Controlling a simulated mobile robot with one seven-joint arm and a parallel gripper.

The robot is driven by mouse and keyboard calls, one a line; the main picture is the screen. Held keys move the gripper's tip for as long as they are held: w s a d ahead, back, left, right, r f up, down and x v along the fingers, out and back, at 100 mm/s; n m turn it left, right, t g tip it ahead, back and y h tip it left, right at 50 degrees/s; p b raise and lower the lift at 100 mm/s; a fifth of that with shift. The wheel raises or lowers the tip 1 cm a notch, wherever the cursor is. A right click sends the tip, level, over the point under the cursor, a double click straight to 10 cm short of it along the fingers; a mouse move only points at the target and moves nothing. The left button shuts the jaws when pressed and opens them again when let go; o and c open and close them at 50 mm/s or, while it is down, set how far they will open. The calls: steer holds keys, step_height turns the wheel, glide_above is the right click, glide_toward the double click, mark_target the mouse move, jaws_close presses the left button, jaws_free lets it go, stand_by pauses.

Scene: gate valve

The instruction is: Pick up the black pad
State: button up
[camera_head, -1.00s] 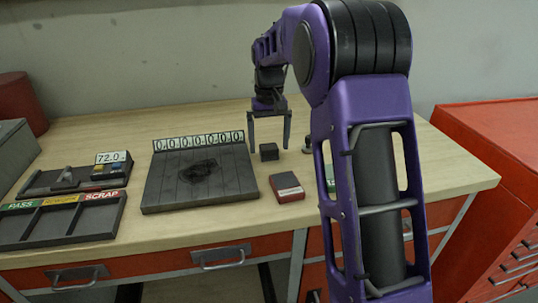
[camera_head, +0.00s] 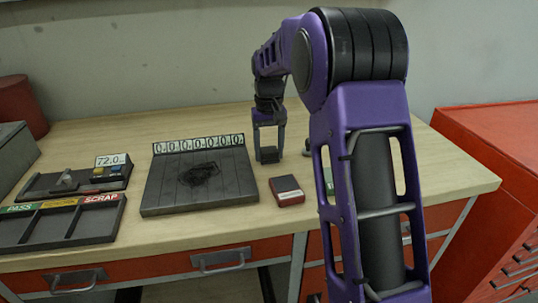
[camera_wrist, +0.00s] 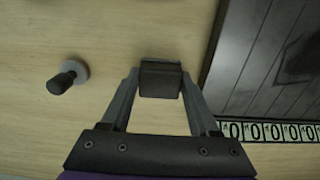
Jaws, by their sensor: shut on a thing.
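The black pad (camera_head: 269,154) is a small dark block on the wooden table, right of the dark slatted plate. My gripper (camera_head: 269,150) points down over it, with one finger on each side. In the wrist view the black pad (camera_wrist: 160,79) sits between the fingertips of my gripper (camera_wrist: 160,82), which are shut on it. The pad appears to be at table level; I cannot tell whether it touches the table.
The slatted plate (camera_head: 165,190) with a row of number tiles is left of the pad. A red and dark box (camera_head: 287,190) lies in front. A small knobbed object (camera_wrist: 68,77) stands nearby. A sorting tray (camera_head: 60,229) and a device reading 72.0 (camera_head: 75,182) are at left.

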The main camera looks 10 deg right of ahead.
mark_target(268, 149)
step_height(268, 149, up, 10)
steer(key=shift+r+p, duration=0.1)
steer(key=shift+p, duration=1)
steer(key=o, duration=0.9)
steer(key=shift+c, duration=0.2)
steer(key=c, duration=0.7)
steer(key=shift+a, duration=0.15)
